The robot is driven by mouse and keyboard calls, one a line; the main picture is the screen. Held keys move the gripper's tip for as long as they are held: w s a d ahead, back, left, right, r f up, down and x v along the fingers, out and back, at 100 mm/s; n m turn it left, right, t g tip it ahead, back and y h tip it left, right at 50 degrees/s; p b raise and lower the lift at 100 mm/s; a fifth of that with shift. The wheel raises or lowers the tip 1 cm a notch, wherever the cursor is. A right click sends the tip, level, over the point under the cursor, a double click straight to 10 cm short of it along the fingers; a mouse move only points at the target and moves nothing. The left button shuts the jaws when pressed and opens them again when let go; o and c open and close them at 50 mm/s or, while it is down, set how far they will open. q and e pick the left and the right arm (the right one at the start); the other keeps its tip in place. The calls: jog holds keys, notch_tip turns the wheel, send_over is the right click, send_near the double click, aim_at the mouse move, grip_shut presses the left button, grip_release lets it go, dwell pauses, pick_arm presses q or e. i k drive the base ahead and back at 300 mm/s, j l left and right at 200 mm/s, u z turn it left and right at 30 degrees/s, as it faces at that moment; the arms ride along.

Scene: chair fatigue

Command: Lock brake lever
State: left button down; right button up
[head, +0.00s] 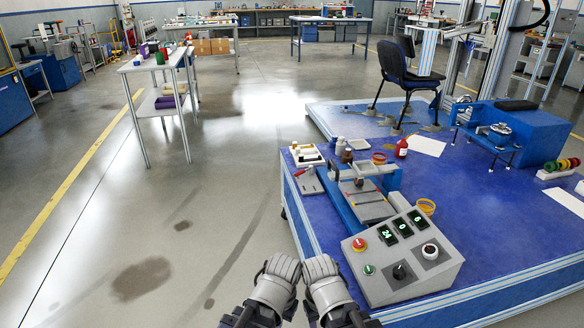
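A small lever with a red end (307,170) sits on a grey base at the left edge of the blue platform; it may be the brake lever, but its position is too small to read. A sloped grey control box (402,260) stands at the platform's front left, with green number displays, a red button, a green button and black knobs. My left gripper (281,266) and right gripper (320,266) are side by side, low in front, left of the control box. Both are away from the lever and touch nothing visible. Their fingertips are too unclear to tell open from shut.
A blue and grey fixture (366,200) stands behind the control box. Bottles, a red container (401,147) and orange-rimmed cups are near it. A black chair (405,72) stands on the rear platform. A blue machine (520,132) is at right.

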aim_at(303, 172)
jog(key=i+j, duration=0.15)
jog(key=j, duration=0.25)
jog(key=i+j+z, duration=0.15)
jog(key=j, duration=0.25)
jog(key=i+j, duration=0.15)
jog(key=j, duration=0.25)
jog(key=i+j+z, duration=0.2)
jog(key=j, duration=0.25)
jog(key=i+j+z, duration=0.15)
jog(key=i+j, duration=0.25)
jog(key=i+z, duration=0.2)
jog(key=i, duration=0.35)
